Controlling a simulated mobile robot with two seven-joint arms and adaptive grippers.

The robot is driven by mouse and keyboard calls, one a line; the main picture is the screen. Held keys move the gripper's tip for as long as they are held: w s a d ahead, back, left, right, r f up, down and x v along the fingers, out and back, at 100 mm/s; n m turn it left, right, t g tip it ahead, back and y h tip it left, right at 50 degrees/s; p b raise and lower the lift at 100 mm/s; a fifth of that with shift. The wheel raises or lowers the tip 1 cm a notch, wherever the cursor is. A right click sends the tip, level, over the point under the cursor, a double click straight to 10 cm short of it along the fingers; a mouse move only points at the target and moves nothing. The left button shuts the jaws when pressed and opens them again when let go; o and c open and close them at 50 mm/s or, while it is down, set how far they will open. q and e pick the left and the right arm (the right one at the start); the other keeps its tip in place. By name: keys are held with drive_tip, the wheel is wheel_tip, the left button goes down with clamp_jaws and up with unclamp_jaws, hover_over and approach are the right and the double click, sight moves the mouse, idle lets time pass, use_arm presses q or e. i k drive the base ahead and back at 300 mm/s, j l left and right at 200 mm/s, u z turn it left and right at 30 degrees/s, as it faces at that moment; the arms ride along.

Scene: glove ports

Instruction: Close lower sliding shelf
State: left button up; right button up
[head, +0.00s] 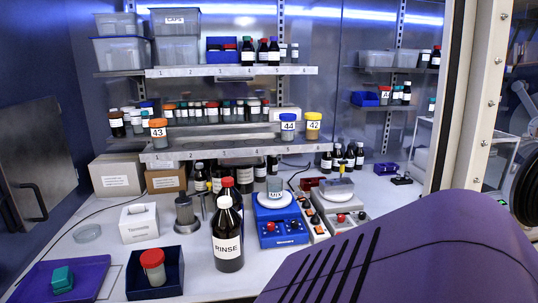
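The lower sliding shelf (215,154) is a metal shelf with a numbered front edge, in the middle of the head view. It appears pulled out, with its front part standing forward of a row of small bottles (205,112). An orange-lidded jar marked 43 (158,134) stands at its left end. A blue-lidded jar marked 44 (287,128) and a yellow-lidded jar marked 42 (312,127) stand toward its right end. Neither of my grippers is in view.
The upper shelf (230,71) holds grey bins and bottles. Below, the bench carries cardboard boxes (117,175), a tall RINSE bottle (228,240), a blue stirrer (280,225) and a blue tray (155,290). A large purple slotted surface fills the lower right.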

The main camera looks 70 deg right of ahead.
sight(241, 149)
drive_tip(key=z, duration=1.75)
